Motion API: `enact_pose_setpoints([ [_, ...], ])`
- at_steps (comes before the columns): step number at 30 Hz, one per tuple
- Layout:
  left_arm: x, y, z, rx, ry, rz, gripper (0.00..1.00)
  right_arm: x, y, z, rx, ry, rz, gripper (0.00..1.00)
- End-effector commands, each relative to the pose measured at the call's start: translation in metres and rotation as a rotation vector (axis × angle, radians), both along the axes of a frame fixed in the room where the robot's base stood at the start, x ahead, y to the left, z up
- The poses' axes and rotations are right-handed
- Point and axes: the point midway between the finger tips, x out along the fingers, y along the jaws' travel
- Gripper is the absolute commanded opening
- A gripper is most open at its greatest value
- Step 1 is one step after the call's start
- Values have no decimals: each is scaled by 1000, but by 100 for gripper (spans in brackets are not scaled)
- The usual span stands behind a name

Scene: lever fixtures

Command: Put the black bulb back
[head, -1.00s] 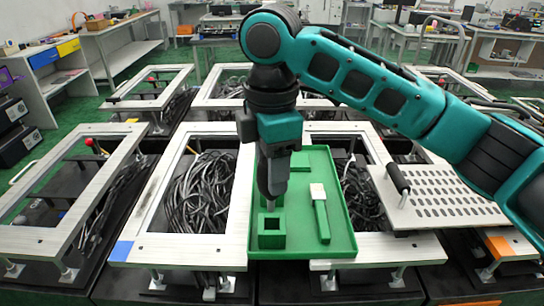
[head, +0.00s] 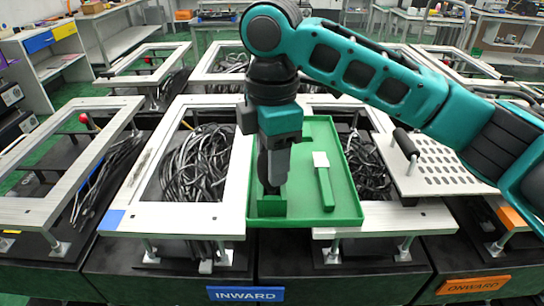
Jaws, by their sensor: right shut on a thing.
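My right gripper (head: 272,187) points straight down at the left front of the green tray (head: 349,215). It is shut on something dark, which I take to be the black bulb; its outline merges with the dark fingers. The fingertips are right at the top of a green square holder (head: 271,208) in the tray and cover its opening. I cannot tell how far the bulb is inside it. A green bar with a pale square end (head: 326,188) lies to the right in the tray. My left gripper is not in view.
The tray rests on a pale metal frame (head: 177,219) with black cables behind. A perforated plate (head: 440,165) with a black handle (head: 406,142) stands to the right. A red knob (head: 84,118) is at left. INWARD (head: 245,294) and ONWARD (head: 474,285) signs are in front.

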Motion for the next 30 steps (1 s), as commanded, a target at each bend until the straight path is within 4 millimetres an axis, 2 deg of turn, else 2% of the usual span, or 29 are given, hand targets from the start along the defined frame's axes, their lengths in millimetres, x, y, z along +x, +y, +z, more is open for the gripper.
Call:
enact_pose_setpoints([
  [24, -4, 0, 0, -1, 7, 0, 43, 0, 0, -12, 0, 1, 0, 34],
  [25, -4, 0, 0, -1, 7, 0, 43, 0, 0, -12, 0, 0, 0, 49],
  [30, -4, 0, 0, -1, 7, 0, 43, 0, 0, -12, 0, 0, 0, 66],
])
